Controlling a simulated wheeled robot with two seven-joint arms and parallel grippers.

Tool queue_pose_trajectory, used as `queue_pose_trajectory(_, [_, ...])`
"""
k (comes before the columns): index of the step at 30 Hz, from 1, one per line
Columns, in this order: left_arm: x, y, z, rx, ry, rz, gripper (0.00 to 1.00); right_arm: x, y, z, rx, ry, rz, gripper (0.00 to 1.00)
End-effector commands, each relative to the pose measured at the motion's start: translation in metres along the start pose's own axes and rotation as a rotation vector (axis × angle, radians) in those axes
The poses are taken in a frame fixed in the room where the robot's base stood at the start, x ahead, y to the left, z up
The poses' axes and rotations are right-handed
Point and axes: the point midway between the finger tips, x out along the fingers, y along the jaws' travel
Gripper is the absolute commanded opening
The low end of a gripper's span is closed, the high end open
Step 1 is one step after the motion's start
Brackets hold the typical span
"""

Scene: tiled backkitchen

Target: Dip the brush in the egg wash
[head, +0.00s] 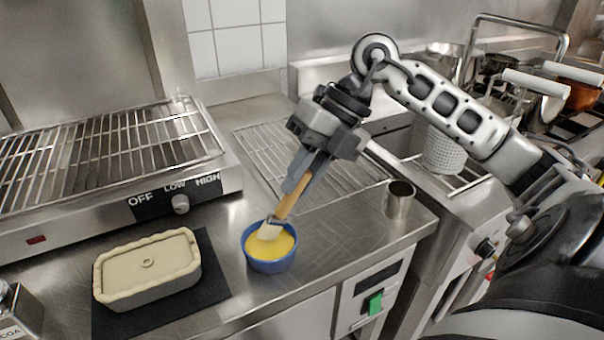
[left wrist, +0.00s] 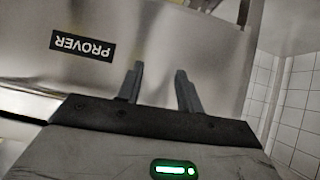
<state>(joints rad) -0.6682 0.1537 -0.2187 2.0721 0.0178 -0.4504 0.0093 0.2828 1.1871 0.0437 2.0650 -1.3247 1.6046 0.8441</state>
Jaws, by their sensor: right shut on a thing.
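A brush (head: 285,205) with a wooden handle and pale bristles points down and tilts slightly. My right gripper (head: 295,185) is shut on its handle. The bristle end is inside the rim of a blue bowl (head: 271,265) of yellow egg wash (head: 270,246), and its lower tip appears to meet the yellow surface. How deep it goes cannot be told. My left gripper (left wrist: 160,90) shows only in the left wrist view, its two fingers apart with nothing between them, in front of a steel panel.
A pale crusted pie (head: 148,265) sits on a dark mat (head: 215,275) left of the bowl. A wire-topped hot plate (head: 100,160) stands behind it. A steel cup (head: 399,200) is near the right counter edge. A wire rack (head: 330,165) lies behind the bowl.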

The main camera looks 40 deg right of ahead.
Motion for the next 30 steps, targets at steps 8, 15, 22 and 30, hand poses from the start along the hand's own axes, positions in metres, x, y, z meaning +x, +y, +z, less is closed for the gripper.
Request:
queue_pose_trajectory(8, [-0.0002, 0.0001, 0.0003, 0.003, -0.001, 0.001, 0.36, -0.0004, 0.0003, 0.0000, 0.000, 0.000, 0.000, 0.00])
queue_pose_trajectory(15, [0.0005, 0.0002, 0.0019, 0.003, -0.003, 0.001, 0.36, -0.0002, 0.0002, 0.0000, 0.000, 0.000, 0.000, 0.00])
queue_pose_trajectory(22, [0.0026, 0.0001, 0.0031, 0.002, -0.002, 0.001, 0.36, 0.0018, -0.0012, 0.0001, 0.000, 0.000, 0.000, 0.00])
queue_pose_trajectory(30, [0.0052, 0.0010, 0.0042, -0.005, 0.002, 0.000, 0.36, 0.0046, -0.0031, 0.0000, 0.000, 0.000, 0.000, 0.00])
